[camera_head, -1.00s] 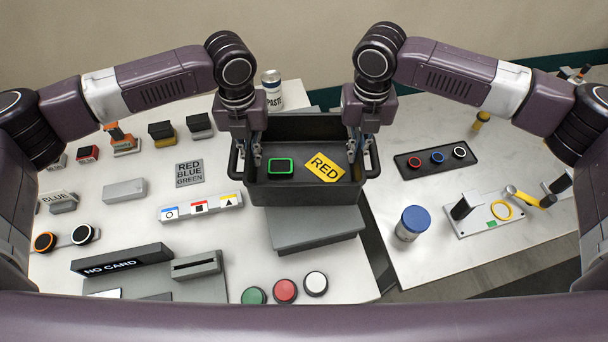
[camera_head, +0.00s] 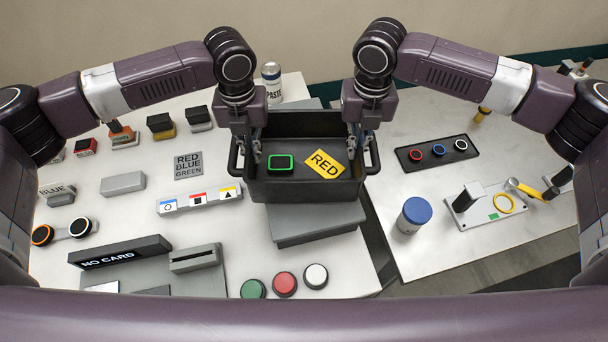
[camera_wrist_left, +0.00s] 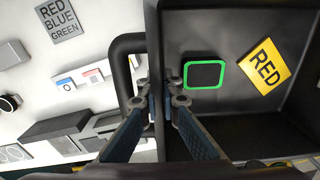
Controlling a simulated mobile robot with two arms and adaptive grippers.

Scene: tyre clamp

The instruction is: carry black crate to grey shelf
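The black crate (camera_head: 305,190) is in the middle of the head view, roughly level, with a green-framed dark square and a yellow RED card inside. My left gripper (camera_head: 250,158) is at its left side and my right gripper (camera_head: 357,150) at its right side. In the left wrist view the fingers (camera_wrist_left: 160,95) straddle the crate's left wall (camera_wrist_left: 155,50), beside the bent handle. The right fingertips are small, but sit at the opposite wall. A grey flat-topped block (camera_head: 310,228), possibly the grey shelf, shows below and partly behind the crate.
The left white table (camera_head: 130,218) holds blocks, signs and several round buttons. The right table (camera_head: 440,245) holds a blue-capped jar (camera_head: 414,215), a black ring panel (camera_head: 437,154) and a clamp fixture (camera_head: 480,205). A PASTE can (camera_head: 271,82) stands behind the crate. A gap separates the tables.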

